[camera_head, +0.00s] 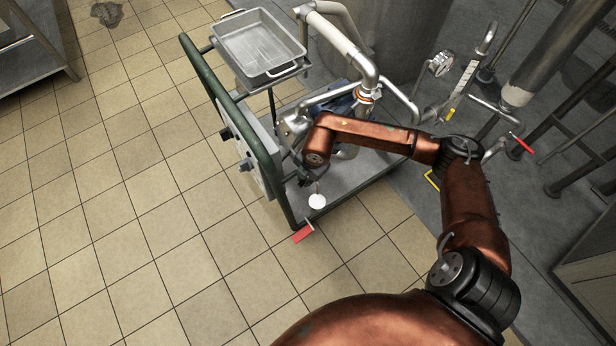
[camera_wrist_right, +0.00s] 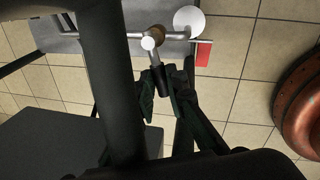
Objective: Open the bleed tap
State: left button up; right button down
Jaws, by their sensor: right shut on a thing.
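The bleed tap appears to be the small metal fitting (camera_wrist_right: 150,40) in the right wrist view, with a silver pipe, a brass-coloured part and a dark handle (camera_wrist_right: 154,58) pointing toward me. My right gripper (camera_wrist_right: 162,80) is shut on that dark handle. In the head view my right gripper (camera_head: 305,179) is low at the front of the pump cart, largely hidden by my own wrist, and the tap is hard to make out there. A white disc (camera_head: 317,201) and a red flag-like piece (camera_head: 303,232) sit just below. My left gripper is out of view.
The cart's green frame (camera_head: 244,130) runs close to the left of my gripper. A metal tray (camera_head: 258,45) sits on the cart's upper shelf. Pipes (camera_head: 345,40) and a gauge (camera_head: 440,64) stand behind.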

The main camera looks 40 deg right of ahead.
jog(key=c, duration=1.9)
grip_release()
jog(key=shift+c, duration=0.2)
notch_tip(320, 180, up, 12)
jog(key=s, duration=0.2)
jog(key=shift+s+d+f, duration=0.15)
jog(key=shift+c, duration=0.4)
